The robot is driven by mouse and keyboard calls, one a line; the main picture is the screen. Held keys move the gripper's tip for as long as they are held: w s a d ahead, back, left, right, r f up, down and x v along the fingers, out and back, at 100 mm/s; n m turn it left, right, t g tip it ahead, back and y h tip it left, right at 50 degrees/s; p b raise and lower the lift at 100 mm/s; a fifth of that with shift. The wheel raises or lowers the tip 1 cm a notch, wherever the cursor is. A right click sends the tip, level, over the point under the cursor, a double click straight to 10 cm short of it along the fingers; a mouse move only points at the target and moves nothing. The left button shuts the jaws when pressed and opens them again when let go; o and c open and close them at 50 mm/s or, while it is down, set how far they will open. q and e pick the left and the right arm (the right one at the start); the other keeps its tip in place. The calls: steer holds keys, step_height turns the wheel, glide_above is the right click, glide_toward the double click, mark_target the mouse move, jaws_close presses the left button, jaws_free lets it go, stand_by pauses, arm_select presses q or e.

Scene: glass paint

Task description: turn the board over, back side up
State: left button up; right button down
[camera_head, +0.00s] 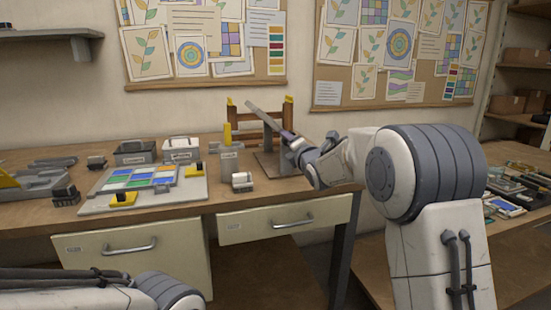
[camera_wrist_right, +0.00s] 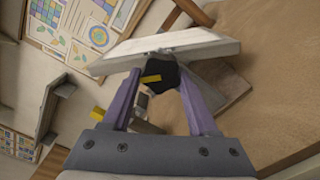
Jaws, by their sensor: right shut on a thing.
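A pale grey slab, which looks like the board (camera_head: 264,117), is tilted in front of the wooden stand, seen nearly edge-on. In the right wrist view the board (camera_wrist_right: 165,48) spans the space beyond my fingertips. A black block with a yellow mark (camera_wrist_right: 158,76) sits at its near edge. My right gripper (camera_head: 290,138) is at the board's lower right end, its purple fingers closed on the black block. Which face of the board is which I cannot tell. My left arm shows at the bottom left; its gripper is out of the frame.
A wooden stand (camera_head: 272,140) is behind the board. Left on the table lies a grey panel (camera_head: 100,208) with blue and green panes and black-yellow blocks. Two bins (camera_head: 135,157), a grey holder (camera_head: 231,160) and a white roll (camera_head: 242,182) stand nearby.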

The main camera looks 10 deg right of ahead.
steer(key=shift+d+f+n+b, duration=0.1)
steer(key=shift+f+n+b, duration=0.1)
steer(key=shift+n+b, duration=2.25)
steer(key=shift+d+f+n+b, duration=0.1)
steer(key=shift+f+n+b, duration=0.1)
steer(key=shift+n+b, duration=2.25)
steer(key=shift+m+b, duration=0.55)
steer(key=shift+m, duration=0.05)
steer(key=shift+r, duration=0.1)
steer(key=shift+c, duration=0.8)
jaws_free()
steer(key=shift+r, duration=0.1)
